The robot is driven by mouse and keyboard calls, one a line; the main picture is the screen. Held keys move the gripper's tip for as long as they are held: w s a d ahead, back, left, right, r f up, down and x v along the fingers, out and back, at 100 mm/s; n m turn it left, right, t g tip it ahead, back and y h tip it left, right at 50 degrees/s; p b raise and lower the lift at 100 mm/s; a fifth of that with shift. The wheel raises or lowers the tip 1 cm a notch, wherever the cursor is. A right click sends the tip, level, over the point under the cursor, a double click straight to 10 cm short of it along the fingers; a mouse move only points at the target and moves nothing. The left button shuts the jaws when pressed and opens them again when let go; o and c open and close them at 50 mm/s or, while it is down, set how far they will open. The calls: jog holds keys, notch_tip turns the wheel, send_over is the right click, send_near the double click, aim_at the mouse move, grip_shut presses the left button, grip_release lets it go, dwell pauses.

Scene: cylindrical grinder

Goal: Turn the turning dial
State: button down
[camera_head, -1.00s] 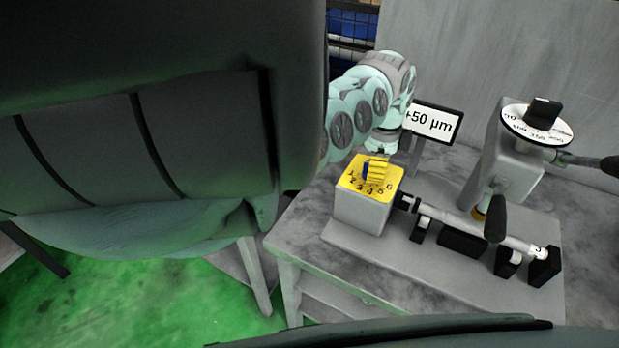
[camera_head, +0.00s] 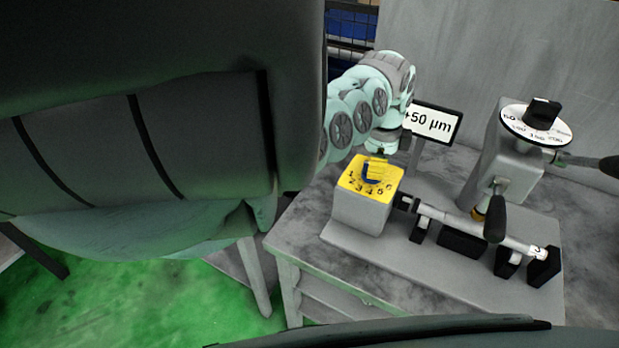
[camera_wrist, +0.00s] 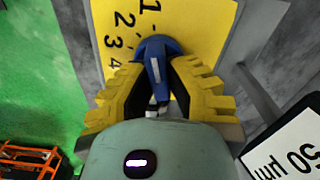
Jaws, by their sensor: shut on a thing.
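The turning dial (camera_wrist: 152,48) is a blue knob with a raised grip bar and a white mark. It sits on a yellow plate (camera_wrist: 205,22) with black numbers. In the head view the dial (camera_head: 369,179) is on top of a grey box (camera_head: 360,211). My gripper (camera_wrist: 158,82) has yellow ribbed fingers, one on each side of the knob's bar, and is shut on it. In the head view my gripper (camera_head: 377,167) comes down from behind the dial and hides part of it.
A "+50 µm" sign (camera_head: 432,122) stands close behind the box, beside my arm. To the right are a grey shaft (camera_head: 455,218) on black supports, a black-handled lever (camera_head: 495,219) and a grinder head with a round white scale (camera_head: 530,133). A grey wall stands behind.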

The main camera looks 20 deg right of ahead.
jog(key=shift+f+n, duration=0.1)
jog(key=shift+n, duration=0.2)
jog(key=shift+w+n+b, duration=0.15)
jog(key=shift+n+b, duration=0.55)
jog(key=shift+n, duration=1.8)
jog(key=c, duration=0.9)
grip_release()
jog(key=shift+c, duration=0.2)
